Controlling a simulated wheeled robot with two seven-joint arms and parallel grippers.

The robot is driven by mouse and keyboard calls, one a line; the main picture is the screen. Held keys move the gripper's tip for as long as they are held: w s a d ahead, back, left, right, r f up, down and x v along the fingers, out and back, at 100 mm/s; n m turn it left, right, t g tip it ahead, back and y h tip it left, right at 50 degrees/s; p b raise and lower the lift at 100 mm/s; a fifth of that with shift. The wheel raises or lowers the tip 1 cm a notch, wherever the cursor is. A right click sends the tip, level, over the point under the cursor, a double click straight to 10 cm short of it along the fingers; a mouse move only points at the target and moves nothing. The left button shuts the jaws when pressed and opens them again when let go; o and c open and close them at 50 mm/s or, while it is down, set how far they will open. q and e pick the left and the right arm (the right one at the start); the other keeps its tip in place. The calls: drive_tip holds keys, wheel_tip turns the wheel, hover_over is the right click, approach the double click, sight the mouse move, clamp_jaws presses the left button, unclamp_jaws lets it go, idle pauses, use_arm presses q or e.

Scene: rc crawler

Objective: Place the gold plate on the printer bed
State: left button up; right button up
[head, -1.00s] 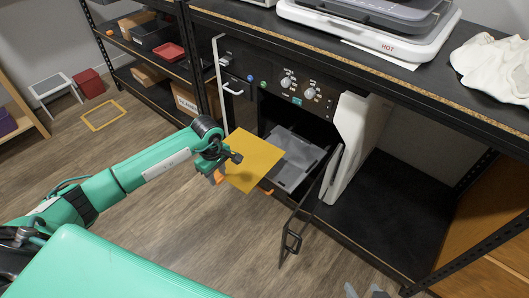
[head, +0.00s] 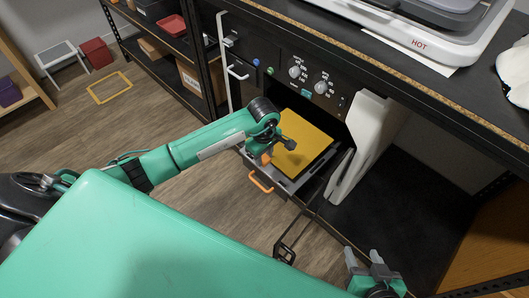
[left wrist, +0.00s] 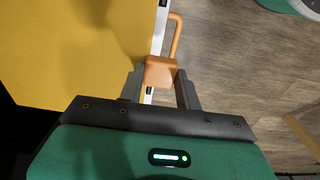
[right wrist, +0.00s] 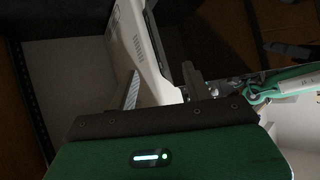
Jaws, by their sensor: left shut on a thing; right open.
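The gold plate (head: 305,145) lies over the grey printer bed (head: 311,177), which sticks out of the black printer's opening. Head view cannot tell whether the plate rests on the bed or hovers just above it. My left gripper (head: 277,151) is shut on the plate's orange tab (left wrist: 160,72), at the plate's left edge. In the left wrist view the gold plate (left wrist: 65,50) fills the left, beside the bed's pale edge and orange loop handle (left wrist: 176,35). My right gripper (head: 363,257) is open and empty, low in front of the shelf, away from the plate.
The black printer (head: 265,55) has knobs above its opening. A white panel (head: 365,140) stands just right of the bed. A dark door frame with a handle (head: 290,238) juts out in front. A white machine marked HOT (head: 430,25) sits on the worktop above.

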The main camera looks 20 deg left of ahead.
sight(264, 171)
use_arm(q)
wheel_tip(264, 171, down, 3)
drive_tip(key=shift+r+b, duration=0.1)
drive_tip(key=shift+b, duration=0.6)
drive_tip(key=shift+f+b, duration=0.5)
drive_tip(key=shift+f, duration=0.55)
use_arm(e)
drive_tip(key=w+a+r+t+y, duration=0.2)
drive_tip(key=w+r+t, duration=0.1)
drive_tip(key=r+t, duration=0.2)
drive_tip(key=shift+w+a+r+t, duration=0.15)
drive_tip(key=shift+a+r+t, duration=0.1)
drive_tip(key=shift+r+t, duration=0.25)
drive_tip(key=shift+f, duration=0.1)
use_arm(q)
drive_tip(key=shift+f+b, duration=0.55)
drive_tip(key=shift+b, duration=0.1)
use_arm(e)
drive_tip(key=shift+f, duration=0.45)
use_arm(q)
drive_tip(key=o, duration=1.3)
